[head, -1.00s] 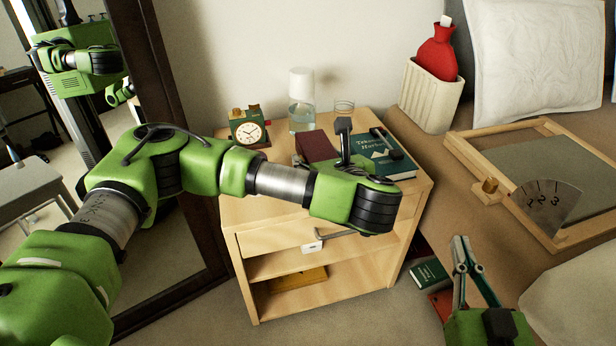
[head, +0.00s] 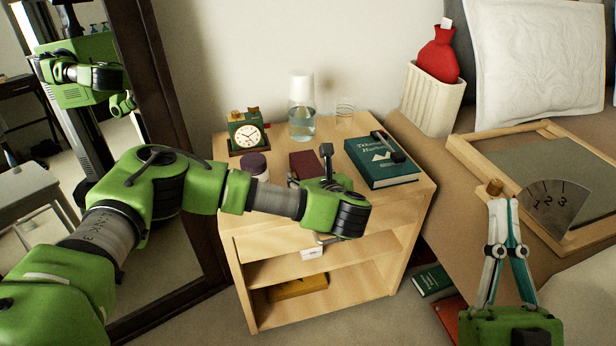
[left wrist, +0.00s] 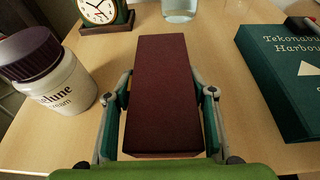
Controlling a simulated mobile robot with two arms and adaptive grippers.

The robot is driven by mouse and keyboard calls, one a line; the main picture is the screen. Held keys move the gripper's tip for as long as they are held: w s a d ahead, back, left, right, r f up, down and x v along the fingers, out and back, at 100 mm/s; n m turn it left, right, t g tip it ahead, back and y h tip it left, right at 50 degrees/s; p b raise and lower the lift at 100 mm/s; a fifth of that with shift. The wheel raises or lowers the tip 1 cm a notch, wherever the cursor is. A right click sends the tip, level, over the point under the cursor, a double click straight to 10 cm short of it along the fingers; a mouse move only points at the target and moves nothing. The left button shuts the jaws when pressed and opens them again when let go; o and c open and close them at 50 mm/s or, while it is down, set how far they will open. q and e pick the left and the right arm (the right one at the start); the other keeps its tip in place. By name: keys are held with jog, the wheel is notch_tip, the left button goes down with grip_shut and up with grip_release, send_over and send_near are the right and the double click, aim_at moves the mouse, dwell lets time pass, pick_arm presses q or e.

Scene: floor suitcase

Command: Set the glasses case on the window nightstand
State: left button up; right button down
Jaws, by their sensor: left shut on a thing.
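The maroon, box-shaped glasses case (head: 303,163) is over the wooden nightstand top (head: 228,205) in the head view, partly hidden by my left arm. In the left wrist view the case (left wrist: 165,85) lies lengthwise between the fingers of my left gripper (left wrist: 164,86), which is shut on it. I cannot tell whether its underside touches the top. My right gripper (head: 503,203) is in front of the bed, fingertips together and nothing held.
A jar (left wrist: 52,78) stands close left of the case. A clock (head: 247,133), a carafe (head: 301,115), a glass (head: 345,112) and a green book (head: 381,162) with a dark object on it share the top. A tall mirror (head: 170,130) stands left.

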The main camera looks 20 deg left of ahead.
jog(key=shift+s+r, duration=0.15)
pick_arm(q)
jog(key=o, duration=1.5)
jog(key=shift+o, duration=0.2)
pick_arm(e)
jog(key=shift+s+d+r+t, duration=0.1)
jog(key=shift+s+r+t, duration=0.2)
jog(key=shift+r, duration=0.1)
jog(key=shift+y, duration=0.4)
